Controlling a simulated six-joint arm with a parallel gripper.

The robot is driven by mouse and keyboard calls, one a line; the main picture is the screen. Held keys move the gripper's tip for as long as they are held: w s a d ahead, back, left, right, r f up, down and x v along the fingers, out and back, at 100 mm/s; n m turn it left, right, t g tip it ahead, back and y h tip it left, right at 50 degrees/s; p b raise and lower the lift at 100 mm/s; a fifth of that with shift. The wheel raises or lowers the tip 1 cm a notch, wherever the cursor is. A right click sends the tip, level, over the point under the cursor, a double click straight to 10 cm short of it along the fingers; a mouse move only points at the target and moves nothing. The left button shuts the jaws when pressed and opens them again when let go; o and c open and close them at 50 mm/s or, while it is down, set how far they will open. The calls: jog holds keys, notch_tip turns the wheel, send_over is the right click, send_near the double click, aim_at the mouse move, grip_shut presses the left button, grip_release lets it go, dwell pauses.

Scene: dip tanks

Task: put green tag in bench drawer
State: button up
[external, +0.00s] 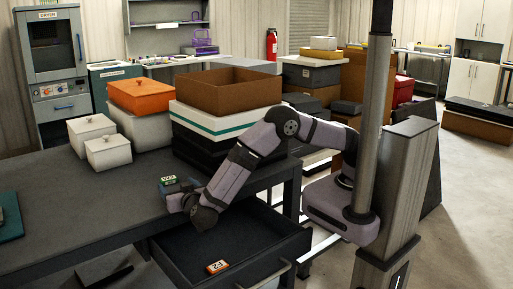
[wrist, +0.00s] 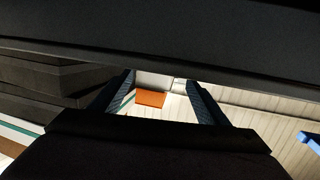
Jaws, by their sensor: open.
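A small green tag (external: 168,180) with a white label shows at the bench's front edge in the external view, right beside my gripper (external: 181,190). I cannot tell whether it touches the gripper. In the wrist view my gripper (wrist: 160,82) has its two fingers spread apart, with no tag visible between them. The bench drawer (external: 235,247) is pulled out below the bench top, under my arm. A small orange tag (external: 217,267) with a white label lies on its floor.
The dark bench (external: 75,195) has clear room at left. White lidded boxes (external: 107,150), an orange-topped box (external: 140,98) and a large open brown box (external: 228,90) stand at its back. The orange top shows in the wrist view (wrist: 150,98). A teal item (external: 10,217) sits at far left.

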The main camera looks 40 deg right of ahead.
aim_at(170, 180)
jog(key=shift+f+b+x, duration=0.2)
jog(key=shift+b+x, duration=0.95)
jog(key=shift+x, duration=1.85)
jog(key=shift+w, duration=0.65)
jog(key=c, duration=1.1)
